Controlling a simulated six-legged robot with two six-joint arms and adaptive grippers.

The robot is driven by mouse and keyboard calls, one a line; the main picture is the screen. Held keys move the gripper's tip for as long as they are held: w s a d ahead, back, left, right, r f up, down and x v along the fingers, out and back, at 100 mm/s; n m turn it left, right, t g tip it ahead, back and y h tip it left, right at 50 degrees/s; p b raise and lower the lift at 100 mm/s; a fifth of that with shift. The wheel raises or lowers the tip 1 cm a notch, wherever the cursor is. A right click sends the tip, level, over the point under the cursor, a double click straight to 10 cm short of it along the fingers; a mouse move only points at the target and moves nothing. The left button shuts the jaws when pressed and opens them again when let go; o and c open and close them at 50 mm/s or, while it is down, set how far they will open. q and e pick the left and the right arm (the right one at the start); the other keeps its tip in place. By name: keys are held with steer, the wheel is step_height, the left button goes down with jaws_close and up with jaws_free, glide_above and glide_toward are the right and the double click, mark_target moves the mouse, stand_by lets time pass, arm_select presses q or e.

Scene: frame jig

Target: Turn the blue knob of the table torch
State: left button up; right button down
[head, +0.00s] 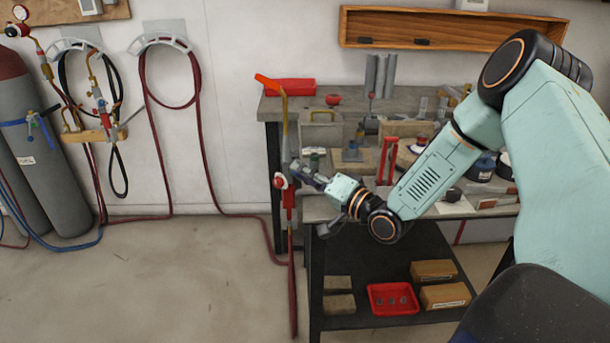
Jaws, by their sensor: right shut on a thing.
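The table torch (286,130) stands upright at the left front edge of the workbench, its brass neck ending in an orange-red tip at the top. A red knob (280,181) shows on its left side, and dark red hose hangs below. My right gripper (295,171) reaches in from the right and is shut at the torch body, at about the height of the red knob. The blue knob is hidden by the fingers there. My left gripper is not in view.
The workbench (405,98) is crowded with blocks, tools and a red clamp (387,160). A lower shelf holds a red tray (392,299) and boxes. Another torch (100,105) and hoses hang on the wall beside gas cylinders (40,150).

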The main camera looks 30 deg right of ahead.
steer(key=shift+m, duration=0.5)
steer(key=c, duration=1.1)
jaws_free()
steer(key=shift+r, duration=0.1)
steer(key=shift+r, duration=4.95)
